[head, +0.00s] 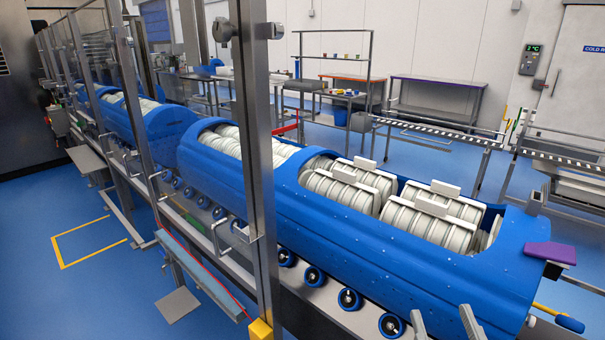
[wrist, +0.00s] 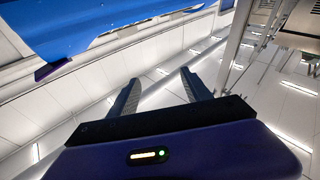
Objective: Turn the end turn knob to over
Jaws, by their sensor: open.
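In the wrist view my gripper (wrist: 160,79) is open and empty, pointing up toward the ceiling. The knob does not show there.
A long blue tub (head: 345,230) holding white ribbed discs lies above the knobs, with a purple pad (head: 551,254) at its end. A steel post (head: 254,150) stands left of the knob. Blue floor is open at left.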

